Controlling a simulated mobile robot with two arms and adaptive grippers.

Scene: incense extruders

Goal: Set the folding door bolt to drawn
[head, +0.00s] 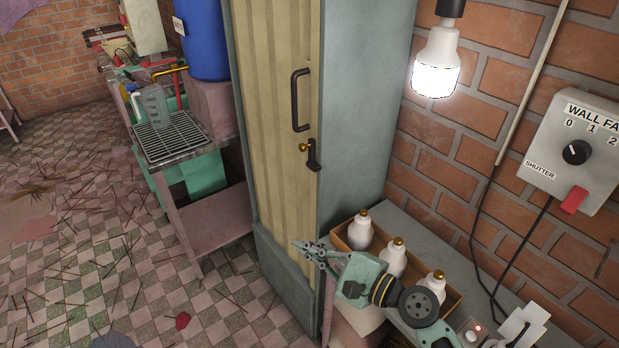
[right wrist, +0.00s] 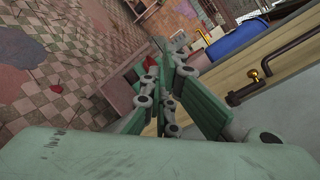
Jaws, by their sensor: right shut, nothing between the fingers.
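The folding door (head: 275,110) is a tall cream ribbed panel in a grey-green frame. A black handle (head: 296,100) is on it. Below the handle is the door bolt (head: 313,155), dark with a brass knob (head: 304,147); its exact setting is too small to tell. In the right wrist view the brass knob (right wrist: 254,75) is right of the fingers, clear of them. My right gripper (head: 305,247) is shut and empty, in front of the door's lower part, below the bolt and apart from it. My left gripper is not in view.
A wall control box (head: 575,140) and a lit bulb (head: 436,65) are at the right. A rack table (head: 180,138) stands left; the tiled floor is mostly open.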

